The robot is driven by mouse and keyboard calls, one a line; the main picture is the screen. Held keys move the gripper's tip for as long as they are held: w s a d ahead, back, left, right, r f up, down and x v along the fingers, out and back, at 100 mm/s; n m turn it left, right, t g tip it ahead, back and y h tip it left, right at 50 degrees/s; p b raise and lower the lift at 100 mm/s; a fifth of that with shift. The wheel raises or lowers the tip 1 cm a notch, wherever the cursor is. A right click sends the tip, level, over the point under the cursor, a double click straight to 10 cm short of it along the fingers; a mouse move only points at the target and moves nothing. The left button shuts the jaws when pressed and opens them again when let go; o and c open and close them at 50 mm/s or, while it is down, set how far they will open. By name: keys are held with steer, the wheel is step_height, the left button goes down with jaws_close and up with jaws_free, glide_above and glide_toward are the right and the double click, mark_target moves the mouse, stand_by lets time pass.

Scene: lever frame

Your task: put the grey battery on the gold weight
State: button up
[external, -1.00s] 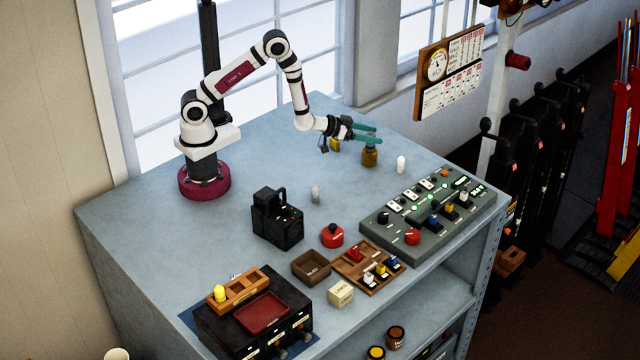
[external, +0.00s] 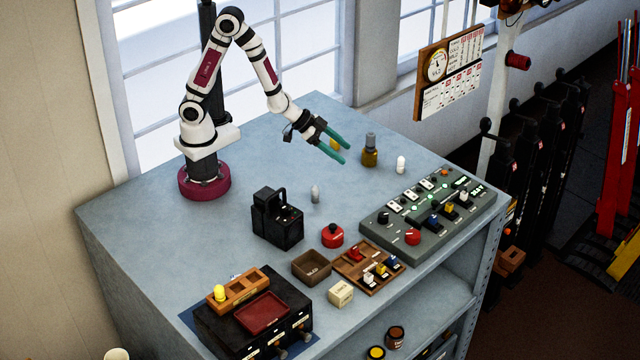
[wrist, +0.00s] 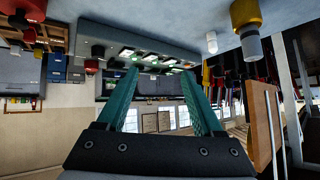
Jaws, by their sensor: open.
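The gold weight (external: 370,158) stands upright on the bench top toward the right back. The grey battery (external: 370,141) stands upright on top of it, touching it. In the wrist view the gold weight (wrist: 246,13) and the grey battery (wrist: 252,46) show upside down at the upper right, one against the other. My gripper (external: 346,155) is open and empty, just left of the weight and clear of both. Its teal fingers, also in the wrist view (wrist: 160,74), are apart with nothing between them.
A white peg (external: 401,165) stands right of the weight and a light grey piece (external: 315,193) stands left-front. A yellow block (external: 335,145) is partly behind my fingers. The grey switch panel (external: 428,215) and black device (external: 277,217) lie in front. Bench between is clear.

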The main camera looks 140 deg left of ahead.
steer(key=s+d+r+m+g+h, duration=0.25)
steer(key=s+d+m, duration=0.2)
steer(key=d, duration=0.65)
steer(key=s+d+r+m+g+h, duration=0.25)
steer(key=s+d, duration=0.25)
steer(key=d, duration=0.5)
steer(key=s+d+r+m+g, duration=0.3)
steer(key=s+m, duration=0.1)
steer(key=s, duration=0.6)
steer(key=shift+y, duration=0.3)
